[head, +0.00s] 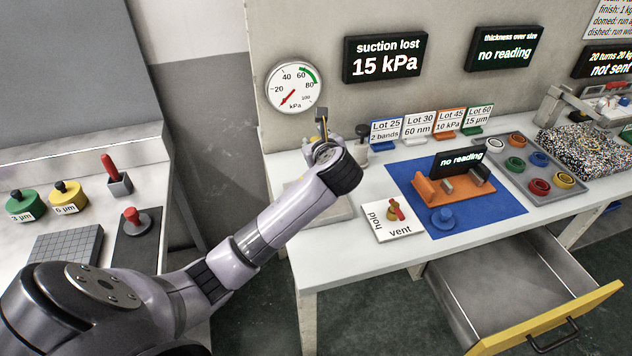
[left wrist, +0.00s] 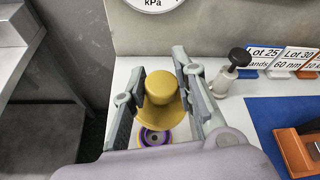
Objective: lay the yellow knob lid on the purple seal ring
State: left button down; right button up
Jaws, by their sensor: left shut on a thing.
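The yellow knob lid (left wrist: 160,88) is between the fingers of my left gripper (left wrist: 162,92) in the left wrist view. The gripper is shut on it. The purple seal ring (left wrist: 153,136) shows below the lid, partly covered by it and by my wrist. The lid looks to be above the ring; the size of the gap, or any touching, I cannot tell. In the head view my left gripper (head: 322,132) is at the table's left end, and my arm hides the ring. My right gripper is not in view.
A black-knobbed stamp (left wrist: 232,72) stands close right of the gripper. The hold/vent plate (head: 393,218), blue mat (head: 490,207) and grey tray of rings (head: 500,160) lie farther right. An open drawer (head: 520,285) juts out in front. A gap separates the left bench.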

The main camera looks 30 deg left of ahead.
pick_arm(q)
notch_tip(320, 180, down, 12)
jog(key=shift+f, duration=0.25)
jog(key=shift+f, duration=0.15)
jog(key=c, duration=1.3)
grip_release()
jog(key=v, duration=1.2)
